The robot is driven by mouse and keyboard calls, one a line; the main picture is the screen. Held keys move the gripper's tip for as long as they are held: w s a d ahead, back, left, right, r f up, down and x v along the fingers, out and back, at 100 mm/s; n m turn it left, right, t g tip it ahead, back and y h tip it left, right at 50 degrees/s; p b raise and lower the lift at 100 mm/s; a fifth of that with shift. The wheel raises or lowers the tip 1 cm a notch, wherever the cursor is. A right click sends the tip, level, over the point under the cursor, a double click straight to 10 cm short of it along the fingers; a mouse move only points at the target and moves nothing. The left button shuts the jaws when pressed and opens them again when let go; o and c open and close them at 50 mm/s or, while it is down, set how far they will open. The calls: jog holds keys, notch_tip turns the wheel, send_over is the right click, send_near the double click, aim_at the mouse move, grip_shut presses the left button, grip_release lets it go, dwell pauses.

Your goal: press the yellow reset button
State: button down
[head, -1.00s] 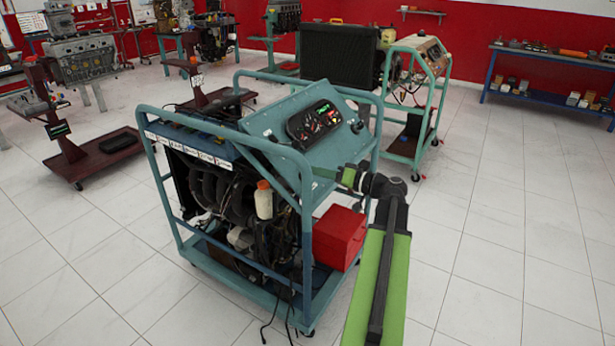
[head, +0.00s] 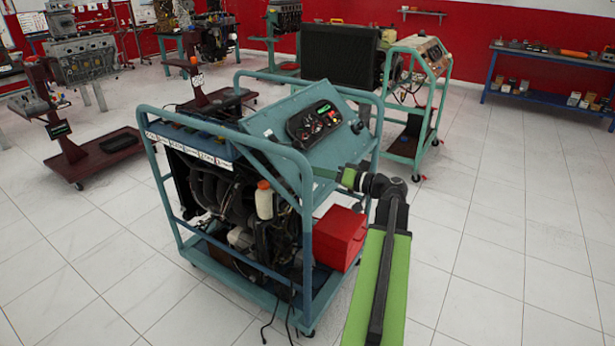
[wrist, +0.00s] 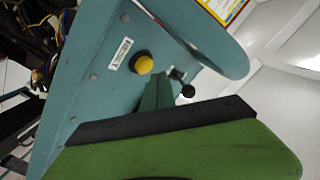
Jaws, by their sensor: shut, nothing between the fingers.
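The yellow reset button (wrist: 143,64) is a round dome on a teal panel face (wrist: 90,100) in the wrist view, beside a small white label (wrist: 118,54). My gripper (wrist: 158,88) shows green fingers, shut and empty, just below and right of the button in that view. I cannot tell whether the fingertips touch it. In the head view my gripper (head: 322,172) is at the right side of the teal console of the engine trainer (head: 300,200), and the button cannot be made out there.
A black switch (wrist: 178,74) and a black knob (wrist: 188,91) sit right of the button. The trainer's tubular frame (head: 306,215) surrounds the console. A red box (head: 340,236) stands on its lower shelf. The tiled floor to the right is clear.

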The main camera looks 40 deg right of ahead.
dwell(0.4)
jog(key=shift+w+f+b, duration=0.25)
jog(key=shift+f+b, duration=0.05)
jog(key=shift+b, duration=0.05)
jog(key=shift+w+a+f+b, duration=0.15)
jog(key=shift+w+f+b, duration=0.2)
jog(key=shift+f+b, duration=0.05)
dwell(0.7)
dwell(0.3)
jog(key=shift+s+r+p, duration=0.6)
jog(key=shift+r+p, duration=0.1)
jog(key=shift+p, duration=0.05)
jog(key=s+r+p, duration=0.1)
jog(key=r+p, duration=0.1)
jog(key=s+d+r+p, duration=0.1)
jog(key=s, duration=0.1)
jog(key=shift+s+r+p, duration=0.1)
jog(key=shift+r+p, duration=0.25)
jog(key=shift+r, duration=0.05)
